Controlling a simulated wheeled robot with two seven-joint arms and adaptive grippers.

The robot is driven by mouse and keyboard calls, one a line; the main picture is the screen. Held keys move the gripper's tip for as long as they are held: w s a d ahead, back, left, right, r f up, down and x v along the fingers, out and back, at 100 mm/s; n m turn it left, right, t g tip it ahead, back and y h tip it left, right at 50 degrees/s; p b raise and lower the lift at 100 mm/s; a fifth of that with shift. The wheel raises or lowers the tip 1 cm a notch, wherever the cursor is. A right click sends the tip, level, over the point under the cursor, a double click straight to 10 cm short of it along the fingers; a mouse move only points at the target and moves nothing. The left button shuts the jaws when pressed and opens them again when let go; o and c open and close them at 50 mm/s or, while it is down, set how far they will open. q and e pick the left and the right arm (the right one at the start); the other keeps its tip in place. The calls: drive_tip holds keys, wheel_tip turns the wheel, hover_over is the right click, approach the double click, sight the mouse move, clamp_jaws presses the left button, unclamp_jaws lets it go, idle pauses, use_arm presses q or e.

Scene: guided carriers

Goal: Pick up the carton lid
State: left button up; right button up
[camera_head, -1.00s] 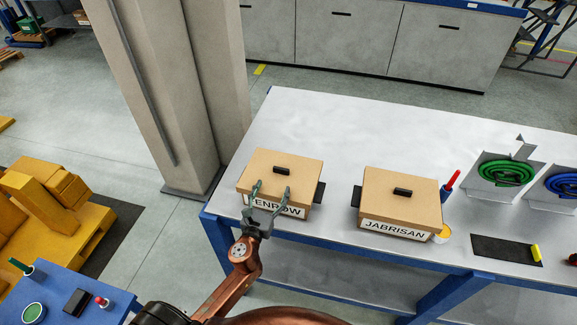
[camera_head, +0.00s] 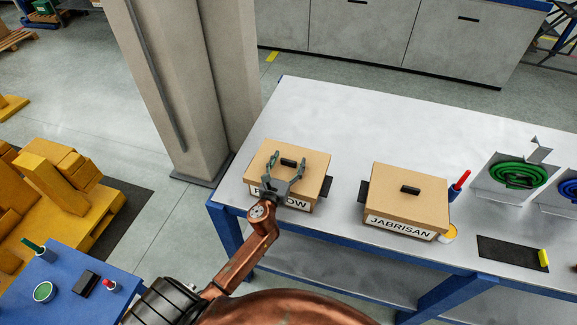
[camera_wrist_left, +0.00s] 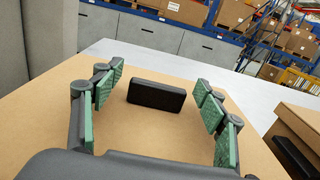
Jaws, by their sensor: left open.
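Two cardboard cartons with lids stand on the grey table. The left carton's lid (camera_head: 310,167) has a black handle (camera_head: 289,162) on top, and its front label is partly hidden by my gripper. My left gripper (camera_head: 275,160) is open over this lid, its fingers on either side of the handle. In the left wrist view the black handle (camera_wrist_left: 157,96) lies between and a little beyond the green-padded fingers (camera_wrist_left: 160,105), apart from both. The second carton's lid (camera_head: 405,187) also has a black handle, and its label reads JABRISAN. My right gripper is not in view.
The grey table (camera_head: 345,120) is clear behind the cartons. To the right are a red marker (camera_head: 460,182), a dark mat (camera_head: 510,252) and a green coil (camera_head: 518,174). A pillar (camera_head: 190,90) stands left of the table.

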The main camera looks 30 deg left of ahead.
use_arm(q)
drive_tip(key=c, duration=1.3)
drive_tip(key=shift+r, duration=0.1)
drive_tip(key=shift+c, duration=0.2)
